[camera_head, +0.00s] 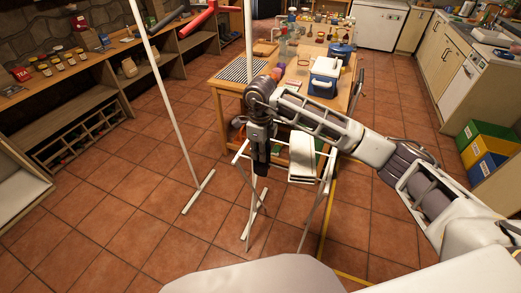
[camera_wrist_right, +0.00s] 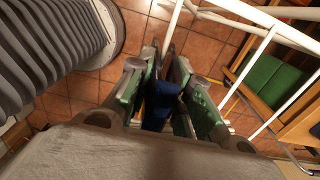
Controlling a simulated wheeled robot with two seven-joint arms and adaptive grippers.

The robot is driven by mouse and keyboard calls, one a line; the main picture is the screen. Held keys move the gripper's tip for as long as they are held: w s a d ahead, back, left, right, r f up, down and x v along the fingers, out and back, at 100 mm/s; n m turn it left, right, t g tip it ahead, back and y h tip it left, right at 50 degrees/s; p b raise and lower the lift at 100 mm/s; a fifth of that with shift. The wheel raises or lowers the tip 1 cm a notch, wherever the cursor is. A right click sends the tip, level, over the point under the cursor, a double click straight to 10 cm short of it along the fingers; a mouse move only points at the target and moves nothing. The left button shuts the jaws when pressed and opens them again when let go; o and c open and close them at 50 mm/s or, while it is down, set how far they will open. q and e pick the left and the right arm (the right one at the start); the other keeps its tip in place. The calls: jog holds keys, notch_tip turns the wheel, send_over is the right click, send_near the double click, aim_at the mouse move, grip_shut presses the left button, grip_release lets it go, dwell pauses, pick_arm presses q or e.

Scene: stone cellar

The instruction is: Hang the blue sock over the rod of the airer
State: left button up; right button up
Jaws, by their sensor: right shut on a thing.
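The blue sock (camera_wrist_right: 159,104) shows in the right wrist view, pinched between the fingers of my right gripper (camera_wrist_right: 168,108). In the head view my right gripper (camera_head: 261,168) points down at the left part of the white airer (camera_head: 308,214); I cannot make out the sock there. The airer's white bars also show in the right wrist view (camera_wrist_right: 248,64), above and to the right of the gripper. A folded white cloth (camera_head: 302,157) hangs over the airer to the right of the gripper. Whether the sock touches a rod cannot be told. My left gripper is out of view.
A wooden table (camera_head: 228,84) with a blue-and-white cooler box (camera_head: 324,80) and several small items stands behind the airer. A tall white pole (camera_head: 165,90) on a foot stands to the left. Shelves line the left wall. Tiled floor is clear at the left.

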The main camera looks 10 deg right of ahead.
aim_at(260, 166)
jog(key=shift+f+b, duration=1.35)
jog(key=shift+f, duration=0.55)
jog(key=shift+f+b, duration=0.3)
jog(key=shift+f, duration=0.15)
jog(key=shift+f+b, duration=0.7)
jog(key=shift+f, duration=0.15)
jog(key=shift+f+b, duration=0.55)
jog(key=shift+f, duration=0.15)
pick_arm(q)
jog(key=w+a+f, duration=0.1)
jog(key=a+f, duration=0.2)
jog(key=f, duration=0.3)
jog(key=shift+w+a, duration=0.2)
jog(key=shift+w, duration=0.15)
pick_arm(e)
jog(key=shift+f, duration=0.1)
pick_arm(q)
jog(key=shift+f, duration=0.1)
